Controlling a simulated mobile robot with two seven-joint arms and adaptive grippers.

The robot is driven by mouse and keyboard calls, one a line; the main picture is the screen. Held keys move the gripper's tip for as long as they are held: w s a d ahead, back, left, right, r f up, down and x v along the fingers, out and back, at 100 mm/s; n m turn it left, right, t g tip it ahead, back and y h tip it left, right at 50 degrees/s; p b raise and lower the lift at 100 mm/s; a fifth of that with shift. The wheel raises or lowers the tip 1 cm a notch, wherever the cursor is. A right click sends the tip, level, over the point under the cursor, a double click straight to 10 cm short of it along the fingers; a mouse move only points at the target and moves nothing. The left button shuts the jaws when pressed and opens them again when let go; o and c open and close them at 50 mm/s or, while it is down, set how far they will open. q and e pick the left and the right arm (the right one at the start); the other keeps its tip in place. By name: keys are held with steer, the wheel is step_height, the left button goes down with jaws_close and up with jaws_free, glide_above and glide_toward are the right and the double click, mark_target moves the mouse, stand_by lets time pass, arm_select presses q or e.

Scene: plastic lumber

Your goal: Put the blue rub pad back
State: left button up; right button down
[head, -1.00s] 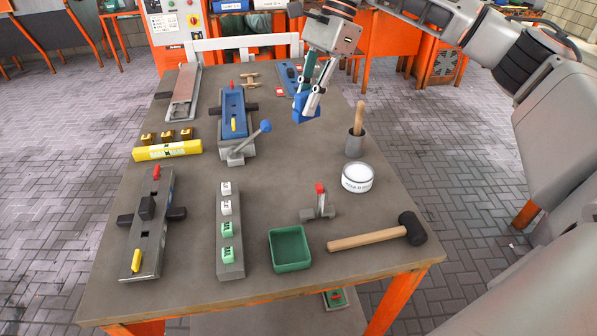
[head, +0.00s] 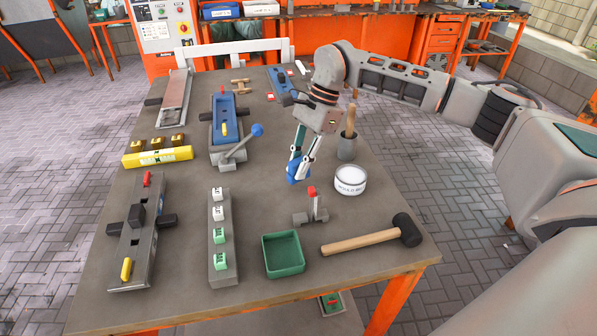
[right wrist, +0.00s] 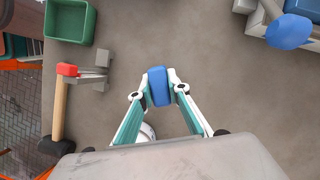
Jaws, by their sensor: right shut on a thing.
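The blue rub pad (head: 297,172) is held between the fingertips of my right gripper (head: 301,164), above the middle right of the table. In the right wrist view the blue rub pad (right wrist: 159,86) sits pinched between both fingers of the gripper (right wrist: 158,88), with bare table beneath it. The green tray (head: 284,256) stands empty near the table's front edge; it also shows at the top left of the right wrist view (right wrist: 70,20). My left gripper is in neither view.
A red-topped clamp (head: 311,207), a white tub (head: 350,180) and a mallet (head: 372,240) lie close by. A holder with a wooden handle (head: 347,146) stands behind. A blue mould with a ball lever (head: 226,122) is to the left. The table between mould and clamp is clear.

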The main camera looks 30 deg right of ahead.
steer(key=shift+f, duration=1.1)
steer(key=shift+f, duration=0.15)
steer(key=c, duration=1.9)
jaws_free()
steer(key=v, duration=1.2)
